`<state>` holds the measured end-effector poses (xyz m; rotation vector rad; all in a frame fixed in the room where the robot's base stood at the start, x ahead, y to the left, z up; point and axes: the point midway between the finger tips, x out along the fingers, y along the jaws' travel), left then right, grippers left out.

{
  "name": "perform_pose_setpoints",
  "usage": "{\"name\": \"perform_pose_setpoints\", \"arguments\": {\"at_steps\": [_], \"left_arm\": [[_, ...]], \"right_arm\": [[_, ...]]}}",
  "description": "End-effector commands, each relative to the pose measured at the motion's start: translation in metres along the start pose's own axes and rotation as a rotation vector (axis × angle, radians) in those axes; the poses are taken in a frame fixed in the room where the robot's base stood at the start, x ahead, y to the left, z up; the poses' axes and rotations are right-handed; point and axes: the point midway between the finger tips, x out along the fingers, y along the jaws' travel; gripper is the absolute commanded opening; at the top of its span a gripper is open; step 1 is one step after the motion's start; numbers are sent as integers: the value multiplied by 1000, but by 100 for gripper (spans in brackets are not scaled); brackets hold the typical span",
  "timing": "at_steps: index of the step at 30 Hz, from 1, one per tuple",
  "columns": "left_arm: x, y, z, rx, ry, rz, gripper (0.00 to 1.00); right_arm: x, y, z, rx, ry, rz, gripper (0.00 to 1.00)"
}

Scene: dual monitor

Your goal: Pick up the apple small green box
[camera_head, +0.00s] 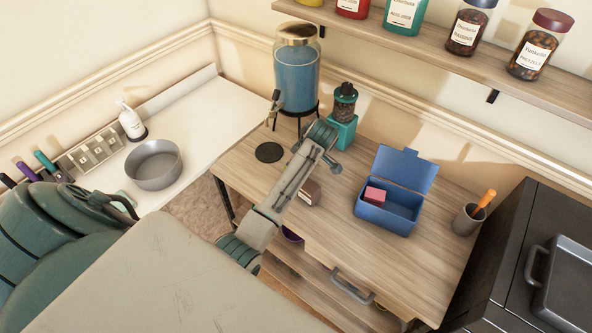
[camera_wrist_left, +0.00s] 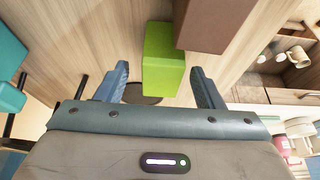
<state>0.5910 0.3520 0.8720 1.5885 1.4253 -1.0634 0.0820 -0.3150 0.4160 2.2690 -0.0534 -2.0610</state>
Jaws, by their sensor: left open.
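A bright green box (camera_wrist_left: 164,42) stands on the wooden table in the left wrist view. My left gripper (camera_wrist_left: 159,70) is open, with one finger on each side of the box's near end in that picture. Gaps show between the fingers and the box, and nothing is held. In the head view my left arm reaches over the table and hides the green box; its fingers are mostly hidden too. A brown box (camera_wrist_left: 214,20) is close beside the green box, and its side also shows by my arm in the head view (camera_head: 309,192). My right gripper is not in view.
A teal grinder (camera_head: 343,128) and a blue dispenser (camera_head: 297,80) stand behind. An open blue box (camera_head: 386,219) with a pink block (camera_head: 375,195) is to the right, beside a cup (camera_head: 467,219). A black disc (camera_head: 269,152) lies left of my arm. The table's front right is clear.

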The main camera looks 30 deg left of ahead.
Motion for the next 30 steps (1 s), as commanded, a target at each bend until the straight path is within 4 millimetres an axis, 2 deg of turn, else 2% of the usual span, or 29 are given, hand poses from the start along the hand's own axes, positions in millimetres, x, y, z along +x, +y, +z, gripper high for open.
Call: {"name": "perform_pose_setpoints", "arguments": {"at_steps": [1, 6, 12, 13, 20, 21, 30], "left_arm": [[5, -1, -2, 1, 1, -4, 62], [21, -1, 0, 1, 0, -1, 62], [22, 0, 0, 0, 0, 0, 62], [22, 0, 0, 0, 0, 1, 60], [22, 0, 0, 1, 0, 1, 15], [22, 0, 0, 1, 0, 1, 12], [16, 1, -3, -1, 1, 4, 12]], "right_arm": [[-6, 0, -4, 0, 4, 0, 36], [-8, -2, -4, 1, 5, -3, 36], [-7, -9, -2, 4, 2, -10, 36], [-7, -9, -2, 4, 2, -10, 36], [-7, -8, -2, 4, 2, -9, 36], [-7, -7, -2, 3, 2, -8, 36], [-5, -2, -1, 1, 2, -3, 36]]}}
